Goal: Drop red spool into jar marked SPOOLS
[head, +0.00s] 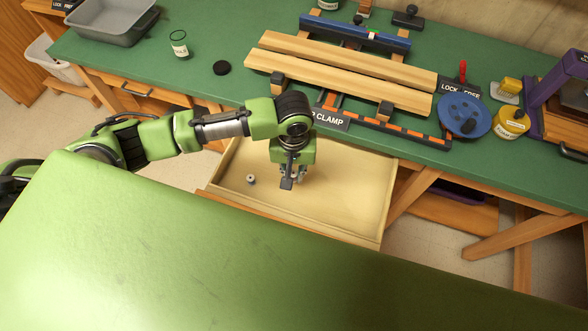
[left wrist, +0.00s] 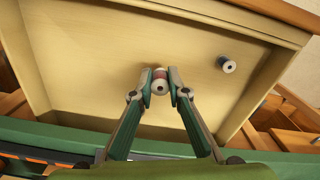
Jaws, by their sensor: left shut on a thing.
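My left gripper (head: 291,178) reaches down into the open drawer. In the left wrist view the gripper (left wrist: 160,77) is shut on the red spool (left wrist: 160,84), which has pale flanges and sits between the fingertips. In the head view the fingers mostly hide this spool. Whether it touches the drawer floor is hard to tell. A clear glass jar (head: 179,45) with a white label stands on the green bench top at the back left; its label is too small to read surely. It looks open. My right gripper is not in view.
A black lid (head: 222,68) lies right of the jar. A grey tub (head: 112,24) stands left of it. Wooden boards (head: 340,70) in a clamp rack fill the bench middle.

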